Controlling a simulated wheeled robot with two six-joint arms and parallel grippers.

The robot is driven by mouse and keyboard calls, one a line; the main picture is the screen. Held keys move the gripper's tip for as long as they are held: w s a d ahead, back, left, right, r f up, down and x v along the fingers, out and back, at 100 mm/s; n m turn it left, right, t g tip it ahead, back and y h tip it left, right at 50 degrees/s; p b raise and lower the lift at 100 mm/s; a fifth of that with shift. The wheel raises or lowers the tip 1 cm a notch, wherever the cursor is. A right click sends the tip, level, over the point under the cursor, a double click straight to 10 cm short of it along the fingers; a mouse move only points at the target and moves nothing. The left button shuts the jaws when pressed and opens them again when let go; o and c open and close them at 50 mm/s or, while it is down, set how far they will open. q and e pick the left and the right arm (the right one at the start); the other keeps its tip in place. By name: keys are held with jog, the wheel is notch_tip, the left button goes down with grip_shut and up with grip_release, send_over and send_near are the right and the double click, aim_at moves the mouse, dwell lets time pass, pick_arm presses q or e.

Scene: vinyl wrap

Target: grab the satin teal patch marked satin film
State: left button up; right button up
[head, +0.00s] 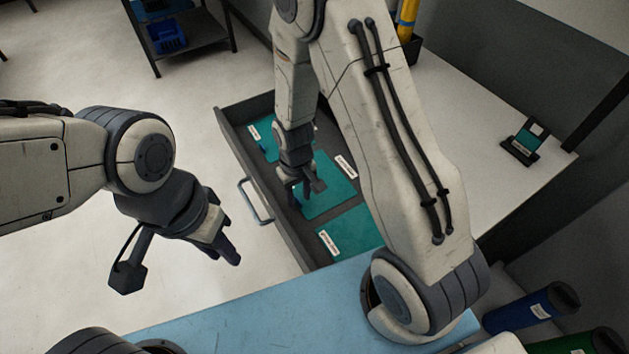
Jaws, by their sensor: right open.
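Three teal patches lie in an open grey drawer, each with a white label too small to read, so I cannot tell which is marked satin film. One patch (270,150) is at the far end, a larger one (338,190) in the middle, and one (355,232) at the near end, partly hidden by my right arm. My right gripper (303,198) is open and points down into the drawer over the left part of the middle patch; I cannot tell if it touches. My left gripper (228,246) is outside the drawer, over the floor, its jaw gap unclear.
The drawer's handle (256,202) faces left. A white worktop (475,110) carries a small stand with a teal sample (524,142). Blue (530,308) and green rolls lie at lower right. A dark shelf (185,42) with blue bins stands at the back.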

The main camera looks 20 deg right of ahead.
jog(key=shift+f, duration=0.6)
grip_shut()
dwell(1.0)
